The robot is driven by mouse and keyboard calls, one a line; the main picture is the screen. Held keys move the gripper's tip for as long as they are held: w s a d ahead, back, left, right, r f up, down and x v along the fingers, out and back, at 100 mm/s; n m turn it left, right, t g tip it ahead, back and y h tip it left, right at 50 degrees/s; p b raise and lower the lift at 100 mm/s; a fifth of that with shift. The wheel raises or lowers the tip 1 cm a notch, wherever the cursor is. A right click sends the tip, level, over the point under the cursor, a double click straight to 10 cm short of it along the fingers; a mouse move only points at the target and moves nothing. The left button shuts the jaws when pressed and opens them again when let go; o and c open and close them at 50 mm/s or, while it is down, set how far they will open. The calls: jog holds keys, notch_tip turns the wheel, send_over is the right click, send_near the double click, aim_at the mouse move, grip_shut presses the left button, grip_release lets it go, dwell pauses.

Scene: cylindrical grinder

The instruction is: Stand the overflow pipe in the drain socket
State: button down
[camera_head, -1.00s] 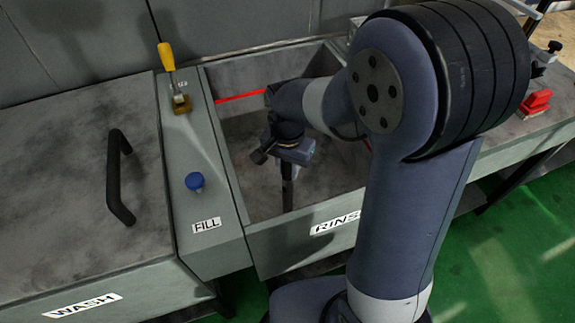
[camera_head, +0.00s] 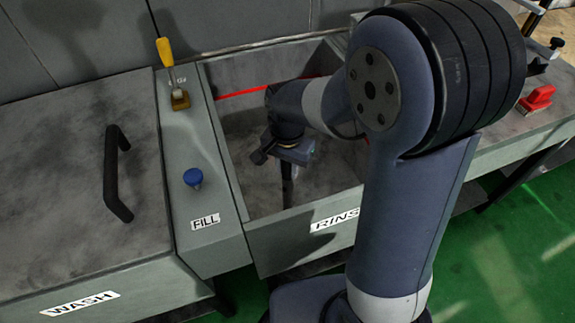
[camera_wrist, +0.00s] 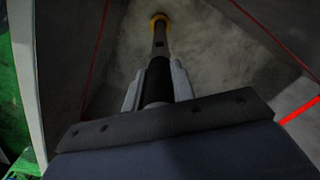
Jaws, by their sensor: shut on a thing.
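My gripper (camera_wrist: 157,85) is shut on the overflow pipe (camera_wrist: 160,45), with one pale finger on each side of its black upper part. The pipe's grey lower part, with a small dark slot, points away from the wrist camera toward the tank floor. A yellow-orange ring (camera_wrist: 159,16) shows around its far end; I cannot tell whether the pipe is inside the drain socket or only above it. In the head view my gripper (camera_head: 287,165) is inside the rinse tank (camera_head: 225,160), with the pipe (camera_head: 287,192) below it, roughly upright. The socket is hidden there.
A red line (camera_head: 240,92) runs along the tank's inner walls. Left of the tank are a yellow-handled lever (camera_head: 165,52), a blue knob (camera_head: 193,178) and the wash lid with a black handle (camera_head: 117,170). A red block (camera_head: 537,97) lies at the right.

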jog(key=shift+f, duration=0.2)
jog(key=c, duration=0.6)
grip_release()
jog(key=shift+r, duration=0.2)
jog(key=shift+r+p, duration=4.05)
jog(key=shift+r, duration=0.85)
jog(key=shift+f, duration=0.15)
notch_tip(320, 180, down, 7)
jog(key=b, duration=0.5)
jog(key=shift+b, duration=0.3)
